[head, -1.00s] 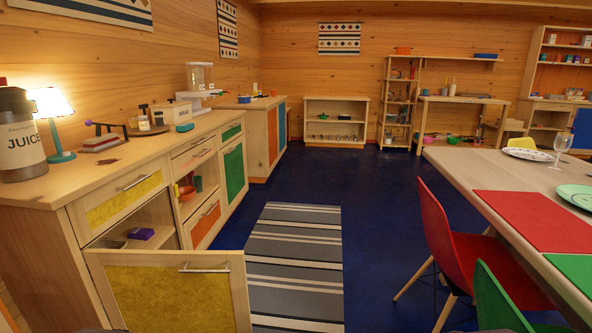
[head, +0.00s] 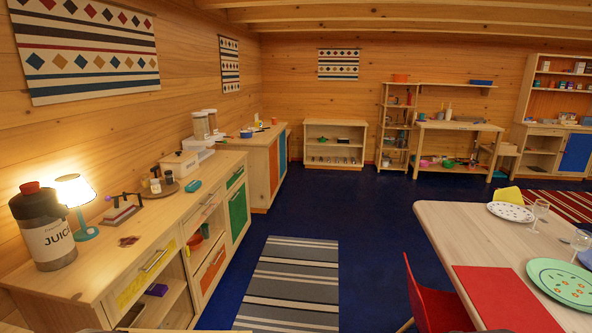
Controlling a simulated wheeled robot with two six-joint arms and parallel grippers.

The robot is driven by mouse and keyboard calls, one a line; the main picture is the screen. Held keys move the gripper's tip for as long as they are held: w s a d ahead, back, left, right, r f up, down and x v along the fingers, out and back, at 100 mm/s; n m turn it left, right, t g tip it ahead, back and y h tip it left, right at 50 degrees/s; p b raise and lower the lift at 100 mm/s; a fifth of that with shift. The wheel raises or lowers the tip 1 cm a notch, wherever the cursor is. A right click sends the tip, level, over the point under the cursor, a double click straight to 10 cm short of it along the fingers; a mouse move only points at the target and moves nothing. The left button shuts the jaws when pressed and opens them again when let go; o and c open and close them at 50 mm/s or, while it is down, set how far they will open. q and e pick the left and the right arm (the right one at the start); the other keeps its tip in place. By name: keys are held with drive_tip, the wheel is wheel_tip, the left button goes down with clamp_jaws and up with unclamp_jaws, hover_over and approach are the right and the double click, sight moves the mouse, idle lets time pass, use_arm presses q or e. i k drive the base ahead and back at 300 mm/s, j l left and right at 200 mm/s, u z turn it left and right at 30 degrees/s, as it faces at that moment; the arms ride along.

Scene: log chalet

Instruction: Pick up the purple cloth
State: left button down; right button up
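A small purple folded thing, which looks like the purple cloth (head: 157,290), lies on a shelf inside the open lower part of the wooden cabinet (head: 92,284) at the left. It sits below the yellow drawer front (head: 132,290), near a dark flat item (head: 131,314). Only part of the cabinet's inside shows, and the swung-out door is almost wholly below the picture. Neither of my grippers is in view.
A juice dispenser (head: 43,232) and a lit lamp (head: 77,196) stand on the counter. A striped rug (head: 290,285) lies on clear blue floor. A table (head: 450,235) with a red chair (head: 433,305) stands at the right.

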sight(154, 290)
drive_tip(key=u, duration=1.15)
